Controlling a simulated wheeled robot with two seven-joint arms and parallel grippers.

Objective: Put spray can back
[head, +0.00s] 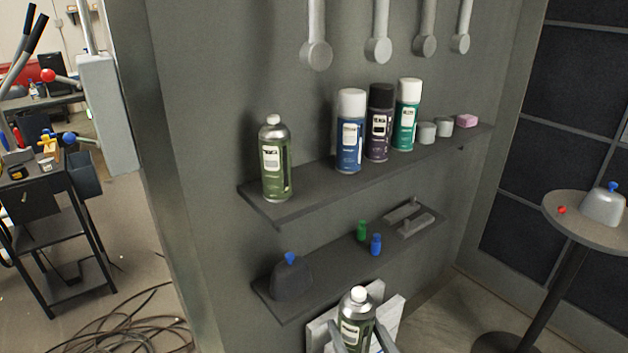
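A green spray can (357,318) with a white cap is upright at the bottom centre of the head view. Two grey fingers of a gripper (359,342), apparently my right one, flank it and appear closed on its sides. Its lower part is cut off by the frame. The upper wall shelf (325,184) holds a similar green can (275,160) at its left end, then a blue can (350,132), a dark purple can (379,122) and a teal can (406,115). A gap of bare shelf lies between the green and blue cans. My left gripper does not show.
The lower shelf (330,264) holds a dark blue-topped object (291,278), small green (361,230) and blue (376,244) bottles and grey bars (414,225). Grey wrench-like tools (316,54) hang above. A round table (585,230) stands right. Cables (125,325) lie on the left floor.

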